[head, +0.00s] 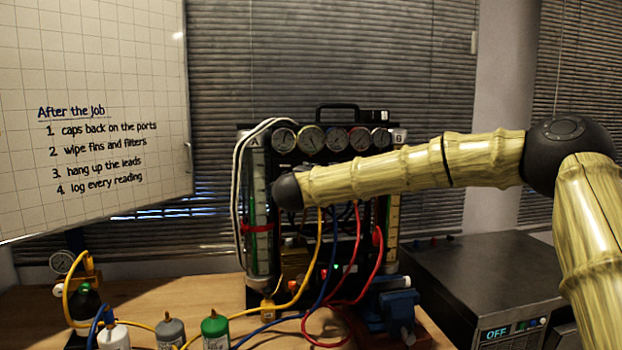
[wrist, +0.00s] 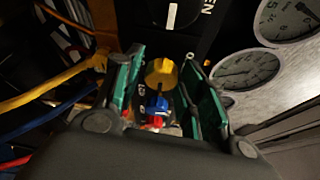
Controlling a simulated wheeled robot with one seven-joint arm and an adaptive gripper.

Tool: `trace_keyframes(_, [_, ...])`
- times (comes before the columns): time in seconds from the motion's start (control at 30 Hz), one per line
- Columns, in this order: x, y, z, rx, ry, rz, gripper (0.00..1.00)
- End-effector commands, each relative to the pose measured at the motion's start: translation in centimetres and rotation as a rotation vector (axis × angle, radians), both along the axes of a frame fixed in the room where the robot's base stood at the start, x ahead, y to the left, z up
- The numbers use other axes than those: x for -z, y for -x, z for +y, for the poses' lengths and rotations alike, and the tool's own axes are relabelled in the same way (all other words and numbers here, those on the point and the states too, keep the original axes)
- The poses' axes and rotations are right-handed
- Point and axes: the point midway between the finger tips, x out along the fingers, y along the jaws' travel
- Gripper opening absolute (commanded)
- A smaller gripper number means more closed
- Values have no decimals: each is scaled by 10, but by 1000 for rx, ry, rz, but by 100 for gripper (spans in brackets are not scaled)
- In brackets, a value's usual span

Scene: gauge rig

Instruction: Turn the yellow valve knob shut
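The yellow valve knob (wrist: 162,72) shows in the wrist view, in the gap between the two green-padded fingers of my gripper (wrist: 166,62). The fingers are spread, with a visible gap on each side of the knob. I see no contact, though I cannot tell whether the tips reach past it. A blue part and a red part (wrist: 156,122) show below the knob in the picture. In the head view my arm crosses in front of the gauge rig (head: 310,250); my gripper and the yellow knob cannot be made out there.
Round gauges (wrist: 247,70) are close on the right in the wrist view. A yellow hose (wrist: 60,82) lies close on the left. In the head view, red, blue and yellow hoses hang before the rig. Capped bottles (head: 214,330) stand front left; a dark box (head: 490,285) stands right.

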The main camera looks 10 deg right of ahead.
Motion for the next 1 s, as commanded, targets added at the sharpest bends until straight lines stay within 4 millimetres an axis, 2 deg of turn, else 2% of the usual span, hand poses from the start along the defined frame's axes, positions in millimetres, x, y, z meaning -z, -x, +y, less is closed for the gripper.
trace_keyframes(0.33, [-1,1,1,-2,0,-1,51])
trace_keyframes(0.47, [-2,7,4,-2,0,-1,51])
trace_keyframes(0.57, [-2,18,8,-2,1,-1,51])
trace_keyframes(1.0, [-7,89,37,-3,2,-2,51])
